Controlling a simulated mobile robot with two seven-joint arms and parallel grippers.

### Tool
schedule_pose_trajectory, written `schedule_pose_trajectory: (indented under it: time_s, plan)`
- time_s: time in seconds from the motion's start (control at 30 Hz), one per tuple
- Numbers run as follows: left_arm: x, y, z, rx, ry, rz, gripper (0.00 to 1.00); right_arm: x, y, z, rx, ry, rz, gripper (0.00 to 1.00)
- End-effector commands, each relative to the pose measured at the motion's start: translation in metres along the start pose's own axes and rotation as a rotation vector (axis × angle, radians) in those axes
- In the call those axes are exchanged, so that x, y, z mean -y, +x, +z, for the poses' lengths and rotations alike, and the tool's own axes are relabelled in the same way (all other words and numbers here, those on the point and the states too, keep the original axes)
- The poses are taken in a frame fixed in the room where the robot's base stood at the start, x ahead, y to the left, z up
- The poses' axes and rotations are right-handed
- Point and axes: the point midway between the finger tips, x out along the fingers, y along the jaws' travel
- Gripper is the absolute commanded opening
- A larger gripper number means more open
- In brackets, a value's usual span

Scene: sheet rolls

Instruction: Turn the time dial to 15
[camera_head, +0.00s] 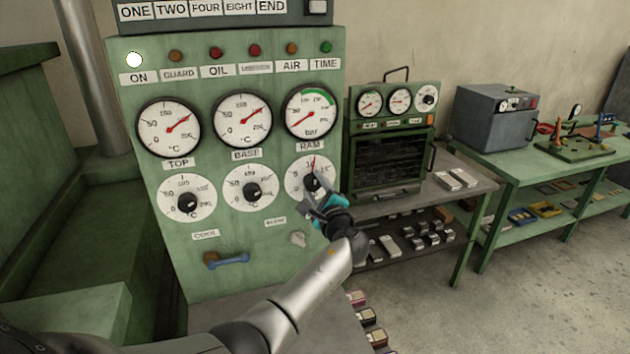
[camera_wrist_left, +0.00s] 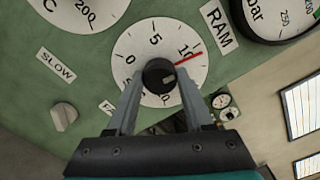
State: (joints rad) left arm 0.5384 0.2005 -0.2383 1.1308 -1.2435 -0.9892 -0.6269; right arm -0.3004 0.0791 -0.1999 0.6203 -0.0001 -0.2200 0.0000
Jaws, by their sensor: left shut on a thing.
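The time dial (camera_head: 292,178) is the white lower-right dial on the green panel, marked 0 to 20, with a black knob and a red pointer. It fills the middle of the left wrist view (camera_wrist_left: 128,75). Its red pointer (camera_wrist_left: 188,59) stands just past the 10, short of the 15. My left gripper (camera_head: 316,191) reaches the dial from the lower right. In the left wrist view its two fingers (camera_wrist_left: 160,82) are shut on the black knob (camera_wrist_left: 158,73), one on each side. The fingers hide the lower part of the scale. My right gripper is not in view.
Other dials (camera_head: 187,199) and round gauges (camera_head: 168,127) sit close by on the panel. A small grey knob (camera_head: 298,239) and a blue handle (camera_head: 230,259) are below. A green oven (camera_head: 388,160) stands on a bench to the right.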

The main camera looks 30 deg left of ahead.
Motion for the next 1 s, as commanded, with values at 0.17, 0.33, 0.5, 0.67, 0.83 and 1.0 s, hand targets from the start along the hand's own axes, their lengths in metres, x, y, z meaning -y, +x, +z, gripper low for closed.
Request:
schedule_pose_trajectory:
  time_s: [0.17, 0.33, 0.5, 0.67, 0.83, 1.0]
  plan:
    - [0.004, 0.000, 0.002, 0.000, 0.171, -0.005, 0.00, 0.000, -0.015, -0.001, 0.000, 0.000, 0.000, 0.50]
    - [0.004, 0.001, 0.002, 0.001, 0.333, -0.004, 0.00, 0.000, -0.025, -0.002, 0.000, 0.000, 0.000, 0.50]
    - [0.004, 0.001, 0.002, 0.001, 0.488, -0.004, 0.00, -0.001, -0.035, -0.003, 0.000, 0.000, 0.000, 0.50]
    - [0.003, 0.001, 0.001, 0.000, 0.617, -0.003, 0.00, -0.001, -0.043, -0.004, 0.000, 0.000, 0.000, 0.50]
    - [0.003, 0.001, 0.001, 0.000, 0.726, -0.002, 0.00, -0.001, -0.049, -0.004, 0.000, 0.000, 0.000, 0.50]
    - [0.002, 0.000, 0.001, 0.000, 0.800, -0.001, 0.00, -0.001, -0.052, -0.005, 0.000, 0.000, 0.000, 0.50]
